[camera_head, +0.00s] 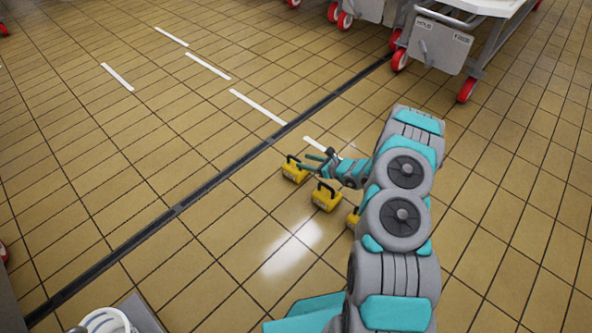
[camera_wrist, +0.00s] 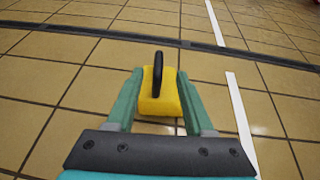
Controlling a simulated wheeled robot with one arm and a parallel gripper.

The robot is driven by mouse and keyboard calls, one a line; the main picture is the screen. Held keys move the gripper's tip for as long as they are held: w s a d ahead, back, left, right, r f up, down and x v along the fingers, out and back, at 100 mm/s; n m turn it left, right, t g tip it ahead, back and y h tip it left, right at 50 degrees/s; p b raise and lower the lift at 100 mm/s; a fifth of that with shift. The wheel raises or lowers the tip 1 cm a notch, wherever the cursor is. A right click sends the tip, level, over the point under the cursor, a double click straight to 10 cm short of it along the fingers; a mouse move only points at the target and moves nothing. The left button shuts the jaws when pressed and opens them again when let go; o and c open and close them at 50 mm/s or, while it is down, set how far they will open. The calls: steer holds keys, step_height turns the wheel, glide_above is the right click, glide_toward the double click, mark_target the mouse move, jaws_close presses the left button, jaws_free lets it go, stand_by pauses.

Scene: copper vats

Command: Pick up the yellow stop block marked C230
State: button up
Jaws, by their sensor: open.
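Several yellow blocks with black handles stand on the tiled floor in the head view: a far one (camera_head: 294,172), a middle one (camera_head: 325,201), and a near one (camera_head: 352,219) partly hidden behind my arm. Their markings are too small to read, so I cannot tell which is C230. My gripper (camera_head: 303,162) is open at the far block. In the wrist view a yellow block (camera_wrist: 168,104) shows between the two teal fingers of my gripper (camera_wrist: 160,76), its black handle upright. I cannot tell whether the fingers touch it.
A dark drain channel (camera_head: 178,208) crosses the floor beyond the blocks. White floor stripes (camera_head: 258,107) lie near it. Grey carts with red wheels (camera_head: 467,89) stand at the top right. A white bucket (camera_head: 106,322) is at the bottom left. The floor left of the blocks is clear.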

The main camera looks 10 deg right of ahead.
mark_target(294, 158)
steer(key=shift+b+x, duration=0.35)
steer(key=shift+x, duration=2.75)
steer(key=shift+a+r, duration=0.1)
steer(key=shift+a, duration=0.05)
steer(key=shift+c, duration=0.2)
jaws_close()
